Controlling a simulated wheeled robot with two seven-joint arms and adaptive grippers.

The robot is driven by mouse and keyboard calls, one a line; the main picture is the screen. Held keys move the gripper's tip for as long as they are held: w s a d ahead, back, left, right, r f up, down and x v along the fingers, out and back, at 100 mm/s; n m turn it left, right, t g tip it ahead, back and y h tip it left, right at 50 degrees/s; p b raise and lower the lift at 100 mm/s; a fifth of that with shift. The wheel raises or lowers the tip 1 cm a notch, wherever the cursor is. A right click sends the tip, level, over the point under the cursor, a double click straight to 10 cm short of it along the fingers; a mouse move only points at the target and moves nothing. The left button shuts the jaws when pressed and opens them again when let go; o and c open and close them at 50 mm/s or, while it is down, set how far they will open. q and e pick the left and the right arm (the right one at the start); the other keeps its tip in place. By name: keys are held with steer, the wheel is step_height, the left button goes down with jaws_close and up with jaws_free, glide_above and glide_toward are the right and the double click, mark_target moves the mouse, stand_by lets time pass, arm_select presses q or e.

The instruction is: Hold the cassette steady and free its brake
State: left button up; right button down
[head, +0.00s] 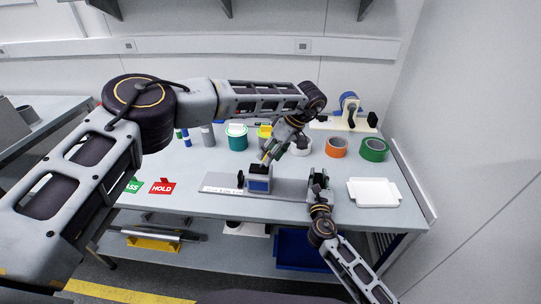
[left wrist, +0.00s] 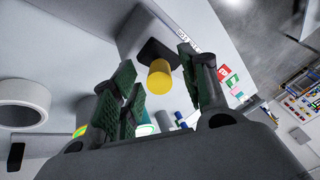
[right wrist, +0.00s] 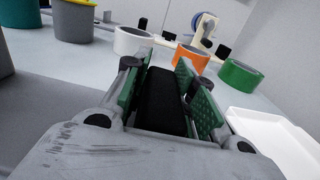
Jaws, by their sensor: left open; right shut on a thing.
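The cassette (head: 258,184) looks like a small grey and blue box with a dark top, standing on a long grey plate (head: 222,188). A yellow cylinder (left wrist: 159,78) rises from a dark base in the left wrist view; it also shows above the cassette in the head view (head: 264,157). My left gripper (head: 268,156) is over the cassette, open, its green-padded fingers (left wrist: 160,85) spread near the cylinder. Contact is not visible. My right gripper (head: 318,181) is shut on a black block (right wrist: 165,103), right of the cassette. Whether that block joins the cassette is unclear.
A white tray (head: 375,193) lies right of my right gripper. Orange (head: 337,147), green (head: 374,150) and white (head: 301,146) rolls stand behind, with a tape dispenser (head: 350,105). A red HOLD card (head: 162,187) lies at the left front.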

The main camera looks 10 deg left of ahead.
arm_select(q)
steer(key=shift+a+f, duration=0.15)
steer(key=shift+f, duration=0.15)
jaws_close()
stand_by(0.3)
